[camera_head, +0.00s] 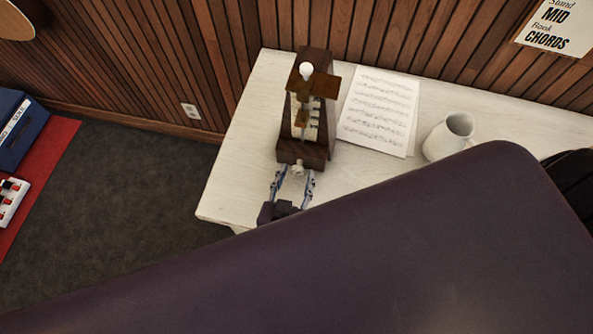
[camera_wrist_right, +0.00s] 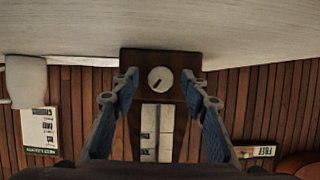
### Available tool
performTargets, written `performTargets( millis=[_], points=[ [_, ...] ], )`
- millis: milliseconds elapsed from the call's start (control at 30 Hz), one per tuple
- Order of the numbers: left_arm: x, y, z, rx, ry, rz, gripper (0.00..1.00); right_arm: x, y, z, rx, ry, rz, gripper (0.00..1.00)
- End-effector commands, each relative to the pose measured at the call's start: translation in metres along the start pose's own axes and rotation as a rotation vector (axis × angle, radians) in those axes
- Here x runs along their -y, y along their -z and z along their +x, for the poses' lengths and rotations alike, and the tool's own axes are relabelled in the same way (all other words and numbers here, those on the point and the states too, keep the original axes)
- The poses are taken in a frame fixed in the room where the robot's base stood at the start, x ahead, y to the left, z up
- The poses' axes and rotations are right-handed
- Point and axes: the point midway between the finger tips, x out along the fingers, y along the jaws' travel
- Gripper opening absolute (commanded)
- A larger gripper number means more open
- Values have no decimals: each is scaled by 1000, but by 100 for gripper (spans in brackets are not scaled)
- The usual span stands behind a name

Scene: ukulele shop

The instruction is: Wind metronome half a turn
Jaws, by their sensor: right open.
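A dark wooden metronome (camera_head: 318,152) stands upright on the white table (camera_head: 235,180), with a pale scale and a white ball on top. A small pale round winding knob (camera_head: 297,168) sticks out low on its near face. My right gripper (camera_head: 294,177) is open in front of that face. In the right wrist view, upside down, the knob (camera_wrist_right: 160,80) with a dark slanted mark appears between the two blue-padded fingertips, with a gap on each side. Whether the tips reach past the knob is hard to tell. My left gripper is not in view.
Sheet music (camera_head: 378,110) lies just right of the metronome. A white mug (camera_head: 449,137) stands farther right. A wood-panelled wall is behind the table. My large purple arm link covers the lower right. The table's left end is bare.

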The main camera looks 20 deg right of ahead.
Motion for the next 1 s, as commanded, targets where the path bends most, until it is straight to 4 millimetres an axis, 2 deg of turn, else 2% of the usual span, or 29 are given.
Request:
performTargets(
  millis=[100,367,733,1000],
  points=[
    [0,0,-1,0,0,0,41,0,0,6,0,0,0,41],
    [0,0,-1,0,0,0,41,0,0,8,1,0,1,41],
    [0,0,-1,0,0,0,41,0,0,8,1,-1,1,0],
    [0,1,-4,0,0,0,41,-1,0,7,2,12,29,0]
  ],
)
